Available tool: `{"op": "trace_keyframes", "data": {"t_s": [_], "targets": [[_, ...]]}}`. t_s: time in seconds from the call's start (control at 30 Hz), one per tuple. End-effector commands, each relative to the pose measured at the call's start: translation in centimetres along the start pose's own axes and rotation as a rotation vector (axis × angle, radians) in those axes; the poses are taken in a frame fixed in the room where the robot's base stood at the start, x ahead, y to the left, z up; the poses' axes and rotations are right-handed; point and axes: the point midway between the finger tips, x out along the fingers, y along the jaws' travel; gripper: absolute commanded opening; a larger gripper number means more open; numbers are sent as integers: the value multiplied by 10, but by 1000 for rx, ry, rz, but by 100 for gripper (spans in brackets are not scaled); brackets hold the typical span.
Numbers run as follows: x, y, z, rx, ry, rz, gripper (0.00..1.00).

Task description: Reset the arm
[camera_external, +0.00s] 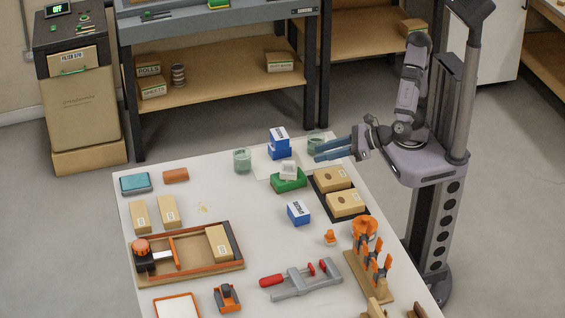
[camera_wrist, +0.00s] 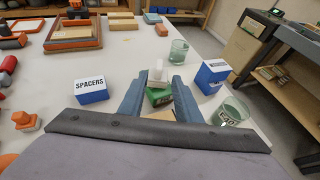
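My gripper (camera_external: 318,153) has two blue fingers that are spread apart with nothing held between them. In the external view it hangs level over the back right edge of the white table (camera_external: 205,190), close to a glass (camera_external: 317,139). My arm is folded beside its column at the right. In the wrist view my gripper (camera_wrist: 160,78) shows both fingers apart, with a green box (camera_wrist: 159,97) and a small white block (camera_wrist: 156,76) visible between them. They appear to rest on the table beyond the fingers; the exact gap cannot be told.
A dark tray (camera_external: 321,189) holds two cardboard boxes. A blue-white SPACERS box (camera_wrist: 91,91), a grey clamp (camera_external: 303,280) and an orange-topped tool rack (camera_external: 368,258) stand nearer the front.

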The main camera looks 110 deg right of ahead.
Motion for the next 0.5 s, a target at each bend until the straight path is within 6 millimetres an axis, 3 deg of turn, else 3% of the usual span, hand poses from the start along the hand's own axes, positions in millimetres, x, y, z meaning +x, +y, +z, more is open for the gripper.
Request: {"op": "trace_keyframes", "data": {"t_s": [0.27,0.37,0.5], "targets": [[2,-8,1,28,20,-23,31],[6,-29,1,109,74,-88,31],[9,-81,-5,346,204,-265,31]]}}
